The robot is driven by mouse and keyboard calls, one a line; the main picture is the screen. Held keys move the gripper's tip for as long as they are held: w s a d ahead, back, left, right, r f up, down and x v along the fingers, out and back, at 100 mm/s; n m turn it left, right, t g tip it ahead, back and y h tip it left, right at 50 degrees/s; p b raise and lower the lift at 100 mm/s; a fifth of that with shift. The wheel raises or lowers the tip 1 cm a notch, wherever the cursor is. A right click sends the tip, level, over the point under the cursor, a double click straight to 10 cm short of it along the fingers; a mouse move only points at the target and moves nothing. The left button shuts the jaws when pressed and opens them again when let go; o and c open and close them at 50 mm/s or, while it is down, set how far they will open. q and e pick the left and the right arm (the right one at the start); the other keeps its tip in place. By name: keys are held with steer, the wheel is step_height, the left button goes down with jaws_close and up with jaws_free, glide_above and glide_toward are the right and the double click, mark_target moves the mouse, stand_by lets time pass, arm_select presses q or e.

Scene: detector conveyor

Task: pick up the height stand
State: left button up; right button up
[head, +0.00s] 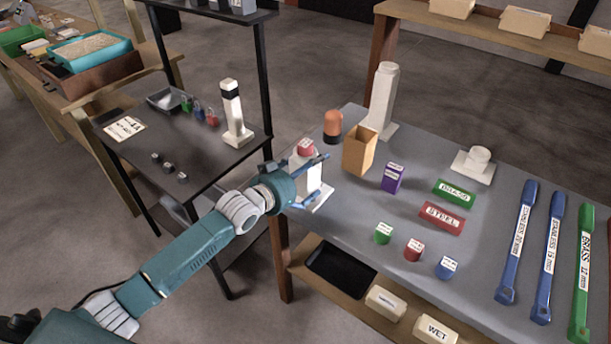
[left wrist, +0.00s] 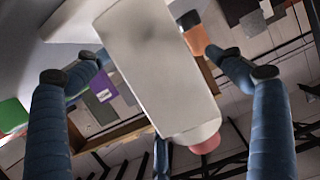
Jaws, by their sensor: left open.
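A white height stand (head: 312,177) with a flat foot and a red piece (head: 306,147) on top stands at the left edge of the grey table. My left gripper (head: 309,184) is at this stand, its blue fingers open on either side of it. In the left wrist view the white stand (left wrist: 155,70) fills the middle between the spread fingers (left wrist: 160,80), with the red piece (left wrist: 205,145) at its end. I cannot tell whether any finger touches it. Two other white stands, one tall (head: 383,95) and one short (head: 478,160), are farther back. My right gripper is not in view.
An orange-brown open box (head: 360,150), an orange-capped cylinder (head: 333,125) and a purple box (head: 392,178) stand close right of the gripper. Green and red labelled blocks and several small cubes lie mid-table. Long blue and green bars (head: 517,240) lie at the right.

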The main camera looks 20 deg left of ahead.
arm_select(q)
steer(key=c, duration=1.4)
steer(key=shift+r, duration=0.15)
steer(key=shift+c, duration=0.8)
steer(key=shift+r, duration=0.1)
